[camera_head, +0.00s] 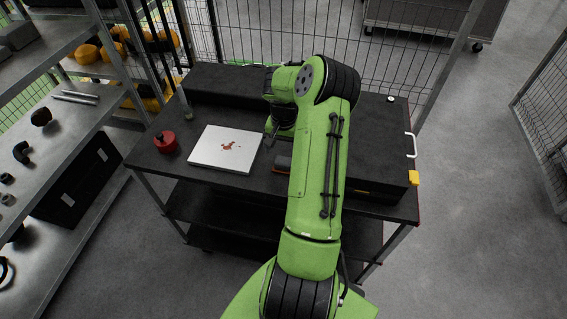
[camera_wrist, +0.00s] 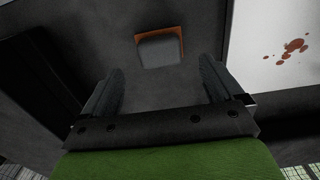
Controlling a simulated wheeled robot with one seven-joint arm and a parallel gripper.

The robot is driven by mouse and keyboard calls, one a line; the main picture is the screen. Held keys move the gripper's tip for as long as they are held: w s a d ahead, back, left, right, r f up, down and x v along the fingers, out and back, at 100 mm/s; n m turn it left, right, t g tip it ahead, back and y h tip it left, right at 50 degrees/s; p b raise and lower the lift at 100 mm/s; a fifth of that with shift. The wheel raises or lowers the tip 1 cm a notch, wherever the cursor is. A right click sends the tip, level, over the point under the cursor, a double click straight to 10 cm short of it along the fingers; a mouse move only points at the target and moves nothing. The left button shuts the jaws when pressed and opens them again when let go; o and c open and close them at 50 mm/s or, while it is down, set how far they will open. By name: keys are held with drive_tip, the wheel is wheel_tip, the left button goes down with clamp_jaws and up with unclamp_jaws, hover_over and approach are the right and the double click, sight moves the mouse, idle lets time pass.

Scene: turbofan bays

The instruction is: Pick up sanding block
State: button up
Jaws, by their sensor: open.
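The sanding block (camera_head: 283,163) is a small dark grey block with an orange-brown edge. It lies on the dark cart top, partly hidden by my green arm in the head view. In the wrist view the sanding block (camera_wrist: 160,48) shows whole, grey with an orange-brown border, ahead of the fingers and between their lines. My gripper (camera_wrist: 161,75) is open and empty, with its two dark fingers spread wide and apart from the block. In the head view my gripper is mostly hidden near the cart's middle.
A white panel (camera_head: 225,148) with reddish-brown stains lies left of the block. A red round container (camera_head: 166,141) stands at the cart's left edge. A long black case (camera_head: 222,88) is at the back. A yellow item (camera_head: 413,178) is at the right edge. Metal shelves (camera_head: 60,130) stand left.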

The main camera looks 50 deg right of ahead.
sight(283, 160)
wheel_tip(283, 160, down, 6)
drive_tip(key=shift+f+p, duration=0.25)
drive_tip(key=shift+p, duration=0.15)
drive_tip(key=c, duration=1)
wheel_tip(283, 160, up, 10)
drive_tip(key=shift+r, duration=0.1)
